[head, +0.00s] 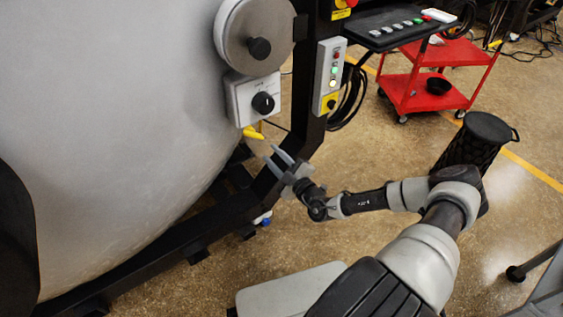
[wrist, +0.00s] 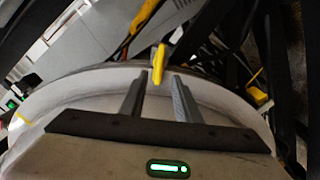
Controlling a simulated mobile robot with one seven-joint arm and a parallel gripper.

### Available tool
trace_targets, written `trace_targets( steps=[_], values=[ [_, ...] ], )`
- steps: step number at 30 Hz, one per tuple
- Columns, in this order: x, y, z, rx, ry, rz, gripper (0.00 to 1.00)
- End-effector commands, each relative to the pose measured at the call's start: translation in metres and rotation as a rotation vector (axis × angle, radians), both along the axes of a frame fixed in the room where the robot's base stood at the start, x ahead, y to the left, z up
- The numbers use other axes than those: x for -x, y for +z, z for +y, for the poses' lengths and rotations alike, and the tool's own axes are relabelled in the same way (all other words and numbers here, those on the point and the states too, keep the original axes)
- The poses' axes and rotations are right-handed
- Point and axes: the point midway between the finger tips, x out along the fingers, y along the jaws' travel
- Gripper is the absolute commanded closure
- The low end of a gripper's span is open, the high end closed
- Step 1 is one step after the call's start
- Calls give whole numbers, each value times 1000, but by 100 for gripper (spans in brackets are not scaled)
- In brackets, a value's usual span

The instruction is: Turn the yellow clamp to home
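The yellow clamp (head: 253,133) is a small handle at the edge of the large grey furnace body, just below the white box with a black knob. My gripper (head: 270,152) is just below and to the right of it, with its fingers pointing up toward it. In the wrist view the clamp (wrist: 158,63) stands upright in line with the gap between the fingertips. My gripper (wrist: 158,80) is open, with one finger on each side of that gap. I cannot tell whether the clamp's lower end is between the tips or just beyond them.
The furnace body (head: 110,130) fills the left. A black frame post (head: 308,90) with a button panel (head: 329,75) stands just right of the clamp. A red cart (head: 430,92) and a black bin (head: 470,147) are farther right.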

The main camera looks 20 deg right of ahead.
Motion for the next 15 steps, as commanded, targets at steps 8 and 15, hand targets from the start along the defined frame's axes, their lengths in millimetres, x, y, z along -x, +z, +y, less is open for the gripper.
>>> trace_targets(
  steps=[8, 15],
  values=[
    [39, 0, -13, 0, 0, 0, 70],
    [45, 0, -15, 0, 0, 0, 70]
  ],
)
